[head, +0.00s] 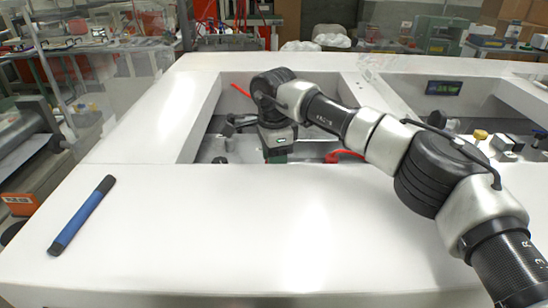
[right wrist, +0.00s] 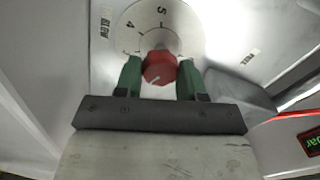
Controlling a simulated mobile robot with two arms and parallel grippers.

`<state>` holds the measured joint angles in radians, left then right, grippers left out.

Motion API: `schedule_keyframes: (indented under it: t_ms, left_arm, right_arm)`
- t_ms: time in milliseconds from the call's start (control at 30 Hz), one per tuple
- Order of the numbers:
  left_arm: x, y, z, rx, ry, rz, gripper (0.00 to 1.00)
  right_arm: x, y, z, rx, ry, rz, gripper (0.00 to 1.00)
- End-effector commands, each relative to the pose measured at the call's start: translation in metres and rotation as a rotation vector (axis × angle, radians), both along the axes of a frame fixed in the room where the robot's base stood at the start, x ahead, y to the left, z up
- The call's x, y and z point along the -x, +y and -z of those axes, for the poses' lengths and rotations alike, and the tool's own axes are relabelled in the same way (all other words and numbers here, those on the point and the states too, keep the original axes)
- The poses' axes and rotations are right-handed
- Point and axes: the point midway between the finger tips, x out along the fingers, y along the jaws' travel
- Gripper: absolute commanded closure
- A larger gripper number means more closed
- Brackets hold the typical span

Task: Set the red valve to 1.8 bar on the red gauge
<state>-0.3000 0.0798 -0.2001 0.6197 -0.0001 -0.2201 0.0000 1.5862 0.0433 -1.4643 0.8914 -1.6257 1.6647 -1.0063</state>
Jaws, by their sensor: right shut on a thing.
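The red valve (right wrist: 159,67) is a red knob with a pale pointer mark, on a round light dial with printed numbers, 4 and 5 among them. My right gripper (right wrist: 160,78) has its green fingers shut on the knob, one on each side. In the head view my right gripper (head: 277,140) reaches down into the left recess of the white bench, and the knob is hidden there. My left gripper is not in view.
A blue marker-like stick (head: 82,215) lies on the bench top (head: 270,220) at the left. Another display (head: 443,88) and several fittings sit in the right recess. The bench's front is mostly clear.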

Motion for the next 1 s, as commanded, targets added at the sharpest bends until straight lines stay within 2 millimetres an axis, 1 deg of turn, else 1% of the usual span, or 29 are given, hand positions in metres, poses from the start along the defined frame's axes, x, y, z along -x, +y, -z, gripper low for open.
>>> schedule_keyframes:
  t_ms: [67, 100, 267, 533, 633, 767, 1000]
  left_arm:
    - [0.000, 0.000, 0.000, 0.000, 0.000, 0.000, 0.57]
    - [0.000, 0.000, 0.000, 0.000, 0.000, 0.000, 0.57]
    - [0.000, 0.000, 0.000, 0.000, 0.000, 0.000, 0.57]
    - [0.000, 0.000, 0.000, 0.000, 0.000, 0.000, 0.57]
    - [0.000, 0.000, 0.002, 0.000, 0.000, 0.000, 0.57]
    - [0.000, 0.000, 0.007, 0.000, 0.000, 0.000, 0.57]
    - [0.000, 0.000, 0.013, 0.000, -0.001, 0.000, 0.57]
  right_arm:
    - [-0.001, 0.000, -0.003, -0.004, -0.006, 0.003, 0.84]
    - [-0.001, 0.000, -0.003, -0.004, -0.006, 0.003, 0.59]
    - [-0.001, 0.000, -0.002, -0.002, -0.005, 0.003, 0.35]
    - [0.000, 0.000, -0.002, -0.001, -0.003, 0.002, 0.35]
    - [-0.001, 0.000, -0.008, -0.001, -0.003, 0.002, 0.35]
    - [-0.001, 0.000, -0.028, -0.002, -0.007, 0.002, 0.35]
    - [-0.001, 0.000, -0.078, -0.003, -0.006, 0.003, 0.35]
